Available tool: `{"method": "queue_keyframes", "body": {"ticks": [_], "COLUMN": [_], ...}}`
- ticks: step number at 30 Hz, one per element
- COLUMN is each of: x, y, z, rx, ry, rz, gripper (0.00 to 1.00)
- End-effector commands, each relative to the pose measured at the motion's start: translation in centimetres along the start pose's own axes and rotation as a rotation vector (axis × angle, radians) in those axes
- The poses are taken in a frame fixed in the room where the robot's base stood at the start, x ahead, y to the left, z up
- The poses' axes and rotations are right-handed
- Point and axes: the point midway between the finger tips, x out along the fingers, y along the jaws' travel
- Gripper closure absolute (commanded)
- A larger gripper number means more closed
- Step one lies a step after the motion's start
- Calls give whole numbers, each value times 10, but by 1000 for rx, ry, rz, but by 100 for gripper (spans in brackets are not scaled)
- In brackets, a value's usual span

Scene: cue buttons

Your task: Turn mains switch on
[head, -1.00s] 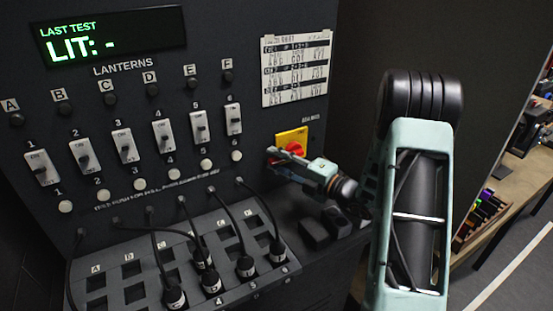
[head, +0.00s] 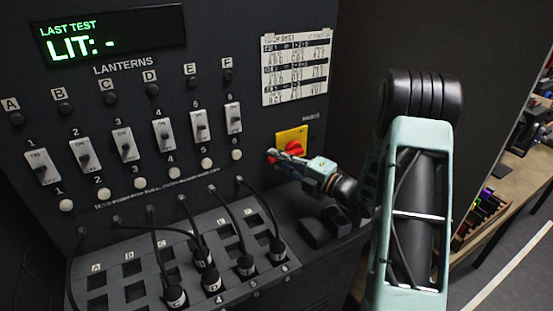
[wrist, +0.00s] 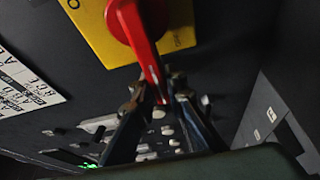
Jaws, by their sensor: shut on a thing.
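The mains switch is a red rotary knob (head: 293,148) on a yellow plate (head: 284,136) at the right of the dark panel in the head view. In the wrist view the red knob (wrist: 146,40) shows with its long handle reaching down between the fingers, in front of the yellow plate (wrist: 96,38). My gripper (wrist: 160,100) is shut on the end of the handle. In the head view my gripper (head: 272,157) is at the knob's lower left, and part of the knob is hidden behind it.
Cables plug into a sloped socket board (head: 215,228) below. A printed sheet (head: 296,68) hangs above the knob.

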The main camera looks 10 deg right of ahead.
Motion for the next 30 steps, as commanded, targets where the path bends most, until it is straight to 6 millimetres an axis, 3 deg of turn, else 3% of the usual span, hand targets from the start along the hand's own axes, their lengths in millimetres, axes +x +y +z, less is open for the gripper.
{"method": "queue_keyframes", "body": {"ticks": [9, 20, 21, 25, 30], "x": [-2, -1, -1, -1, -1], "y": [18, 18, 18, 18, 18], "z": [2, 2, 2, 2, 2], "rx": [204, 231, 231, 230, 230], "ry": [-2, 0, 0, 0, 1], "rz": [83, 96, 96, 96, 96], "gripper": [100, 100, 85, 71, 70]}}
